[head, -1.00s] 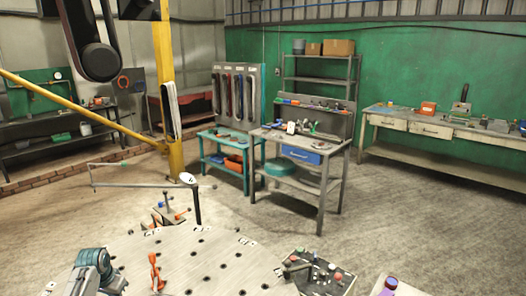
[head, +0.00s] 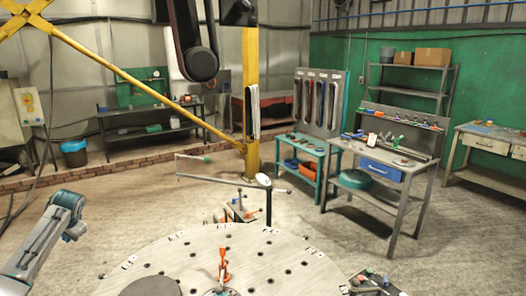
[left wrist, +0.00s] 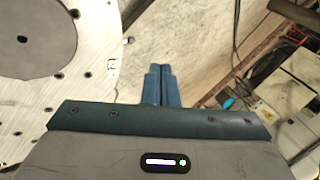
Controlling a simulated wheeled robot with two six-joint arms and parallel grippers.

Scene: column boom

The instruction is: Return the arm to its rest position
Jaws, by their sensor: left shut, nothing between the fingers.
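My left arm (head: 48,238) comes in from the lower left in the head view, to the left of the round perforated metal table (head: 185,247). Its grey link and teal joint are raised and apart from the table. In the left wrist view my left gripper (left wrist: 160,72) has its two blue fingers together with nothing between them. It is over the floor beside the table's edge (left wrist: 85,95). My right gripper is in neither view.
An orange clamp (head: 224,265) stands on the table near a dark disc (head: 150,287). A black post (head: 268,205) stands behind it. A yellow column (head: 251,100), a grey workbench (head: 405,190) and a blue bin (head: 74,153) are farther back. Bare floor (head: 140,195) lies left.

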